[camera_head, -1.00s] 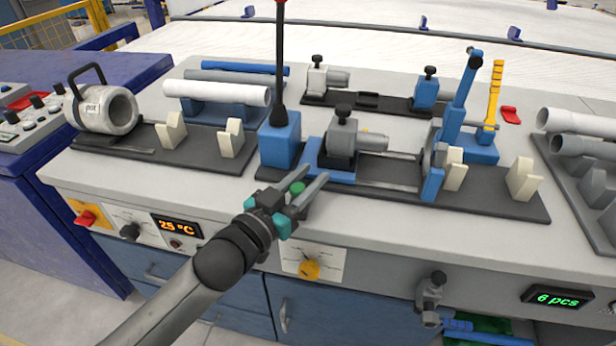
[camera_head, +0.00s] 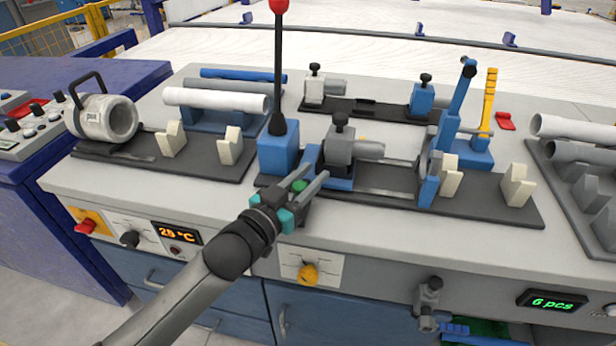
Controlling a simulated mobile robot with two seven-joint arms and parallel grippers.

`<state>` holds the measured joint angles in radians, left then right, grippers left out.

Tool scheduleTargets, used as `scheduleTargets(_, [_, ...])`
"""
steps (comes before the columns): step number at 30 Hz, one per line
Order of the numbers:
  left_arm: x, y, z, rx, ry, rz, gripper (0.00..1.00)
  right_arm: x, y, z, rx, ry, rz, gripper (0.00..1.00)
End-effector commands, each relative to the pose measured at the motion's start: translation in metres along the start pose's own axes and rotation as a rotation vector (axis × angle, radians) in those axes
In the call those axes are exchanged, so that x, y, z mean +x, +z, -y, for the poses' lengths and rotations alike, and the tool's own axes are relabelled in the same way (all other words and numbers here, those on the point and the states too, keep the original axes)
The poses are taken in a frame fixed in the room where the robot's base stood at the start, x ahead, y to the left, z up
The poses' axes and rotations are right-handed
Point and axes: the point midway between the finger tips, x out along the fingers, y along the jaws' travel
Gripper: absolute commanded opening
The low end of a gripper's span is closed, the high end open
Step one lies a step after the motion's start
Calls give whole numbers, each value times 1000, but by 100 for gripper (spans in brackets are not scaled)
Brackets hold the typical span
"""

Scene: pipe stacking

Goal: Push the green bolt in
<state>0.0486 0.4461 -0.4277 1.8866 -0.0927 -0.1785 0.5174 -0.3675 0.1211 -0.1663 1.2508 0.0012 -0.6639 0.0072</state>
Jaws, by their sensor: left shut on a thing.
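The green bolt (camera_head: 299,186) shows as a small green round end at the front edge of the middle black fixture plate (camera_head: 400,200). My left gripper (camera_head: 308,182) reaches in from the lower left, its two grey fingers on either side of the bolt, shut on it. The fingertips are close to the blue block under the grey clamp (camera_head: 340,150). The rest of the bolt is hidden by the fingers, so how deep it sits cannot be seen. My right gripper is not in view.
A blue box with a tall black lever (camera_head: 279,148) stands just behind and left of the fingers. A yellow knob (camera_head: 308,274) is on the bench front below. A blue upright lever (camera_head: 448,120) stands to the right. White pipes (camera_head: 216,100) lie at the back left.

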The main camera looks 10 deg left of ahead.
Motion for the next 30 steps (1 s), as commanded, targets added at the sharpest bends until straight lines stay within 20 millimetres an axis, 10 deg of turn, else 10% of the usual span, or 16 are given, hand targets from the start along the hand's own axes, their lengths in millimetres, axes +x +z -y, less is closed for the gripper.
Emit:
scheduleTargets(2, [2, -2, 2, 1, -4, -5, 0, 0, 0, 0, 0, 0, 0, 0])
scheduleTargets(3, [2, -3, 2, 2, -5, -5, 38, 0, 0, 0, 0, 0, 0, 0])
scheduleTargets(11, [1, -2, 2, 1, -4, -4, 67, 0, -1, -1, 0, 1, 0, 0])
scheduleTargets(30, [-36, -1, 1, 0, -4, 2, 67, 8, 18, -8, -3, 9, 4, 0])
